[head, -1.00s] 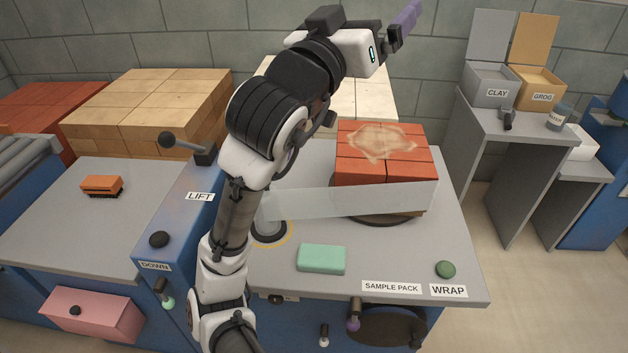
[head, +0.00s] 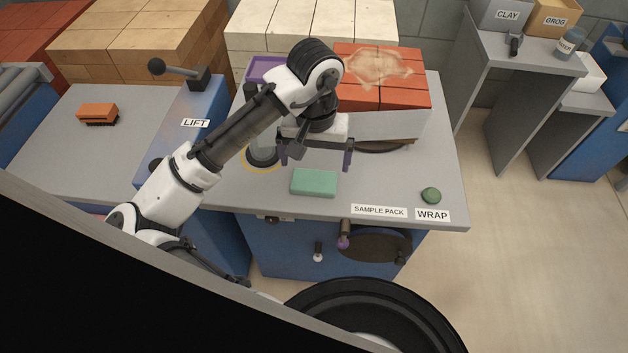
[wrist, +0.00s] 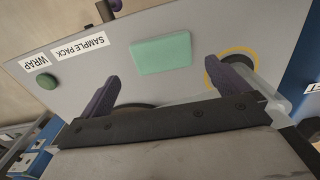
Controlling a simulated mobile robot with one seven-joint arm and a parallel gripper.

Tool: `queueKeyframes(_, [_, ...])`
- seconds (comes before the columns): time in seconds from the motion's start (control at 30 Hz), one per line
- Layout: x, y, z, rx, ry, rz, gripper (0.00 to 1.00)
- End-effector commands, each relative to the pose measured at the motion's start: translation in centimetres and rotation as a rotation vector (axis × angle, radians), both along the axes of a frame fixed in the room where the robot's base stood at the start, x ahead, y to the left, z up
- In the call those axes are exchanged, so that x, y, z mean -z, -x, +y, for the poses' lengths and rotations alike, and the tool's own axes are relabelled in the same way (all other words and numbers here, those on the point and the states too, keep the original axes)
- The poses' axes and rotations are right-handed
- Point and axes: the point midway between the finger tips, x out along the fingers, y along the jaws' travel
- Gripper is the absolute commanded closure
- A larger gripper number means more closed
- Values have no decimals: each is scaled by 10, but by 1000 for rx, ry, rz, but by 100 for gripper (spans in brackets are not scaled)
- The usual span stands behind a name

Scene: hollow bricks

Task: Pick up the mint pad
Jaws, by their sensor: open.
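The mint pad (head: 314,182) is a flat pale-green block lying on the grey table (head: 270,205), in front of the wrapped brick stack. It also shows in the wrist view (wrist: 161,53), upper middle, fully uncovered. My gripper (head: 315,163) is open and empty, its two purple fingers pointing down and spread wide. In the head view it is just behind the pad and above the table. In the wrist view the pad lies beyond the fingertips (wrist: 165,78), roughly between their lines and apart from them.
The brick stack (head: 385,95) stands behind my gripper, with translucent film along its front. A green knob (head: 431,195) by the WRAP label (head: 432,215) is to the pad's right. A round yellow-ringed fitting (head: 262,158) is left. The table around the pad is clear.

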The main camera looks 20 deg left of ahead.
Motion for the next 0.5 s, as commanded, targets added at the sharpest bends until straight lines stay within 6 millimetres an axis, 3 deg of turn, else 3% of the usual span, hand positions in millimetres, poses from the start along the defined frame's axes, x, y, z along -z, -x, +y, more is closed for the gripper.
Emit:
queueKeyframes(0.27, [23,-1,0,0,3,-1,0])
queueKeyframes(0.5, [57,-4,4,-1,2,-1,0])
